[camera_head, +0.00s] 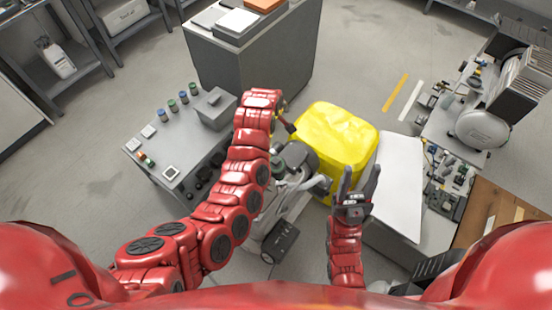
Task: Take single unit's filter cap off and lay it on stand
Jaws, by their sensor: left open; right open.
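A grey compressor unit (300,160) stands in the middle of the floor, partly hidden behind my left arm, with a bright yellow bag-like cover (338,130) beside and behind it. Its filter cap cannot be told apart surely at this size. My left gripper (287,123) is above the unit, near the cover's left edge; its dark fingers are small and partly hidden by the red wrist. My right gripper (358,183) is open and empty, fingers pointing away from me, in front of the cover's lower right. A pale flat-topped stand (400,185) is to its right.
A grey control bench (170,150) with knobs and a box stands at left. A dark grey cabinet (250,65) is at the back. A cluttered workbench (450,150) and wooden surface (500,205) are at right. Open floor lies behind the cover.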

